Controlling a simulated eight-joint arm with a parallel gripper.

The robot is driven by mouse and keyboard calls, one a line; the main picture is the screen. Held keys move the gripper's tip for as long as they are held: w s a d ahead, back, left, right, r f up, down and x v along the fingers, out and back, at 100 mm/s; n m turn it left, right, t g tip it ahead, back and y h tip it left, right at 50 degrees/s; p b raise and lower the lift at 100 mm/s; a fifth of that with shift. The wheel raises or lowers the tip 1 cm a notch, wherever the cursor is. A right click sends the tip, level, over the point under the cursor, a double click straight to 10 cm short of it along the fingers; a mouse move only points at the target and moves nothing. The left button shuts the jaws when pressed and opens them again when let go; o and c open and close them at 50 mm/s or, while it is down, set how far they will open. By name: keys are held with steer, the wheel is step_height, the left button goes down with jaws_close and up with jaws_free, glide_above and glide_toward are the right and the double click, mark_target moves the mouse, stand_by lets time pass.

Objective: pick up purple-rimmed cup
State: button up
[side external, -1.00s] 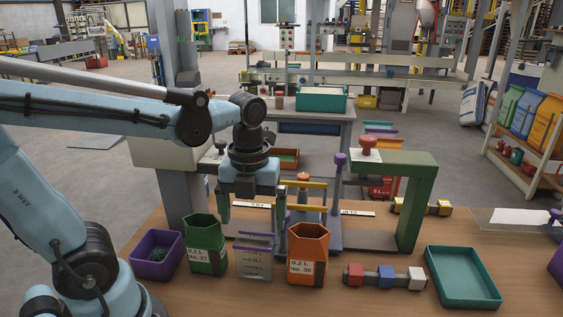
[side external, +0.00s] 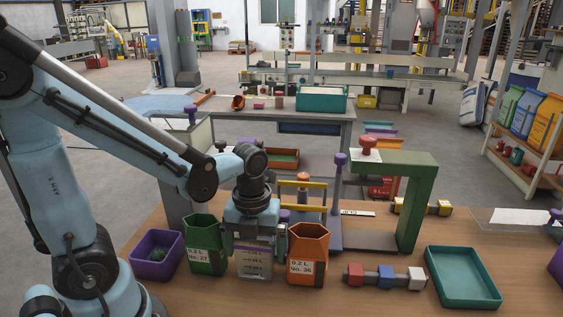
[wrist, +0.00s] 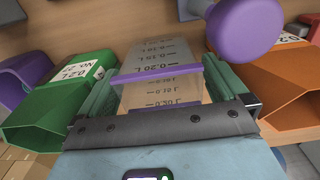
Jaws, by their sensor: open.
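The purple-rimmed cup (side external: 255,266) is clear, with dark graduation marks. It stands on the wooden table between a green cup (side external: 206,245) and an orange cup (side external: 307,252). My gripper (side external: 254,248) is low over it, pointing down, and hides its upper part in the side view. In the wrist view, the clear cup (wrist: 158,58) with its purple rim lies between my two green fingers, one on each side. My gripper is open. I cannot tell whether either finger touches the cup.
The green and orange cups stand close on either side of my fingers. A purple tray (side external: 157,256) is at left. A block row (side external: 385,277) and a teal tray (side external: 462,278) are at right. A green frame (side external: 416,205) stands behind. A purple knob (wrist: 245,27) shows close by.

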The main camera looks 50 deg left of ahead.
steer(key=shift+f, duration=0.3)
steer(key=c, duration=0.8)
steer(key=shift+r, duration=0.1)
steer(key=shift+c, duration=0.2)
